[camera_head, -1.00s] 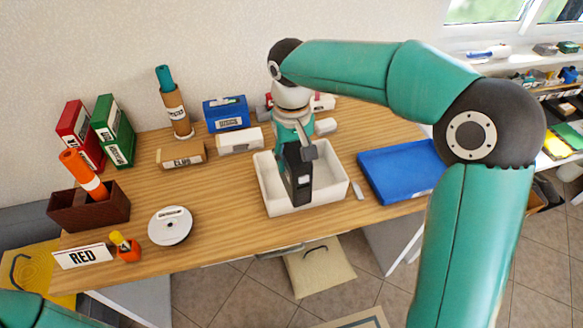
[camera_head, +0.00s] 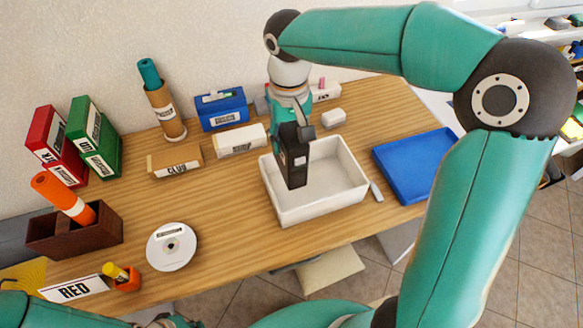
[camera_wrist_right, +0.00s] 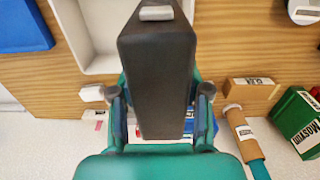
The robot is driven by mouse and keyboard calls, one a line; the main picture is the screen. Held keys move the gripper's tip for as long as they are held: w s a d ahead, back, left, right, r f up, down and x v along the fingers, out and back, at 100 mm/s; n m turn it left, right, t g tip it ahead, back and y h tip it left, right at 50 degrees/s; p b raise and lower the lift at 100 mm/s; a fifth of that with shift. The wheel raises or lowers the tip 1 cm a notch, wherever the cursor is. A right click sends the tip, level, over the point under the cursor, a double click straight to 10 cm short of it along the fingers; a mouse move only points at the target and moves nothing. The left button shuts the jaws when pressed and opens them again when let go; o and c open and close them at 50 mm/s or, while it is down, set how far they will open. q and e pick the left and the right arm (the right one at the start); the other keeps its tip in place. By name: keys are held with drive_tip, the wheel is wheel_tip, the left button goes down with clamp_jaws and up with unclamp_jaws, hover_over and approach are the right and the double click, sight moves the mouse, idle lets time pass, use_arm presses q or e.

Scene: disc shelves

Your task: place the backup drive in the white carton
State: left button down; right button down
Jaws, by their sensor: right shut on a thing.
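The backup drive, a dark upright block (camera_head: 293,158) with a small pale label, is in my right gripper (camera_head: 292,128). In the right wrist view the drive (camera_wrist_right: 158,75) fills the middle, between the two fingers of my right gripper (camera_wrist_right: 160,98). The white carton (camera_head: 335,205) is an open, shallow box on the table. The drive shows against its left and back part, and I cannot tell how far its lower end is from the carton floor. The carton also shows in the right wrist view (camera_wrist_right: 72,35). Part of my left arm shows at the bottom left; its fingers cannot be made out.
A blue tray (camera_head: 415,165) lies right of the carton, with a small grey piece (camera_head: 376,192) between them. Boxes stand behind, including a white one (camera_head: 240,141) and a blue one (camera_head: 221,112). A white disc (camera_head: 172,248) lies on clear wood at left.

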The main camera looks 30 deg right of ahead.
wheel_tip(320, 180, down, 11)
drive_tip(key=shift+r, duration=0.1)
idle(0.3)
drive_tip(key=c, duration=0.5)
unclamp_jaws()
drive_tip(key=shift+c, duration=0.2)
wheel_tip(320, 180, up, 12)
drive_tip(key=shift+s, duration=0.1)
idle(0.5)
